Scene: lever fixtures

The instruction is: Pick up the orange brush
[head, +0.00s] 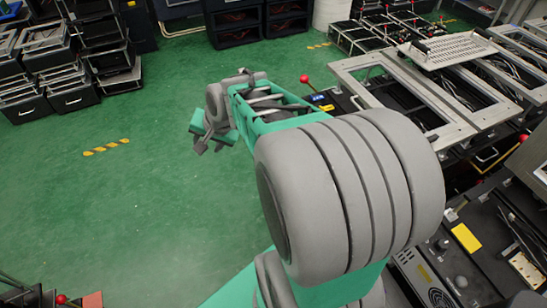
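I cannot make out an orange brush anywhere in the head view. My gripper (209,147) is at the far end of my arm, left of centre, above the green floor. It is small and partly covered by my own arm links, so I cannot tell whether its fingers are open or shut. I see nothing clearly held in it.
A bench with metal frames (452,125) and a red-ball lever (304,79) stands to the right. Stacked black drawers (72,98) stand at the left, and black crates (235,27) at the back. The green floor (130,205) at left is clear.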

